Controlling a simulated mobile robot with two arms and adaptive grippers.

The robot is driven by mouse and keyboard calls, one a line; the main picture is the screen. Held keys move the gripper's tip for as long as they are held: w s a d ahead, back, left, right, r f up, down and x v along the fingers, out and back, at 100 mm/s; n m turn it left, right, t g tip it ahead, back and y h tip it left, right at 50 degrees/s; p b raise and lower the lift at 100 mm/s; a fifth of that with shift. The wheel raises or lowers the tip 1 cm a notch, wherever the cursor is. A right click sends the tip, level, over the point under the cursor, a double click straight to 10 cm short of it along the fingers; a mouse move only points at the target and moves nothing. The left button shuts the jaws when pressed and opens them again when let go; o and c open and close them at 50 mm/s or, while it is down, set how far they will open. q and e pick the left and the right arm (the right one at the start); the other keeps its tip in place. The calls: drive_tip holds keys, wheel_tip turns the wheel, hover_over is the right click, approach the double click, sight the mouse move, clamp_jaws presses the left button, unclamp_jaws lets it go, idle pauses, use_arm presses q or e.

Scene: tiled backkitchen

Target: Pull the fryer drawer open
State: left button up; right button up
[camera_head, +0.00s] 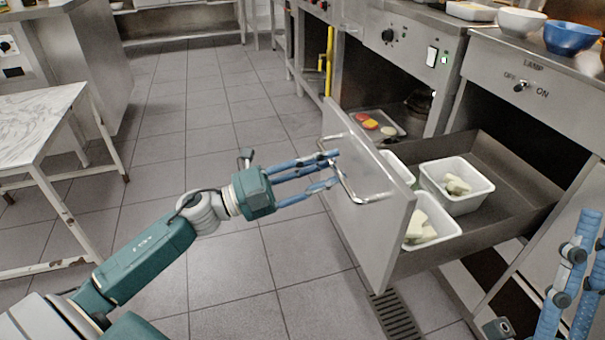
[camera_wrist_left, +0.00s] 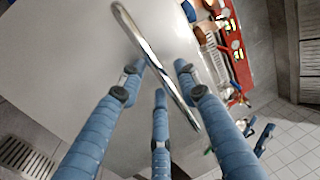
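The fryer drawer (camera_head: 345,225) stands well out from its cabinet, with a light front panel and a grey metal inside. Its curved metal handle (camera_head: 349,188) is on the front panel. My left gripper (camera_head: 334,169) is at this handle, its blue fingers stretched out straight and spread apart. In the left wrist view the handle bar (camera_wrist_left: 150,58) runs slantwise between the fingers, which do not look closed on it. Whether any finger touches the bar is unclear. My right gripper (camera_head: 575,265) is at the lower right edge, partly cut off, away from the drawer handle.
White tubs (camera_head: 456,184) with pale food sit in the drawer. A tray (camera_head: 377,125) with colored pieces lies in the open bay behind it. Bowls (camera_head: 571,38) stand on the counter above. A marble-topped table (camera_head: 35,120) is at left. The tiled floor between is clear.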

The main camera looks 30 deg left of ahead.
use_arm(q)
drive_tip(key=v, duration=1)
drive_tip(key=shift+s+a, duration=0.25)
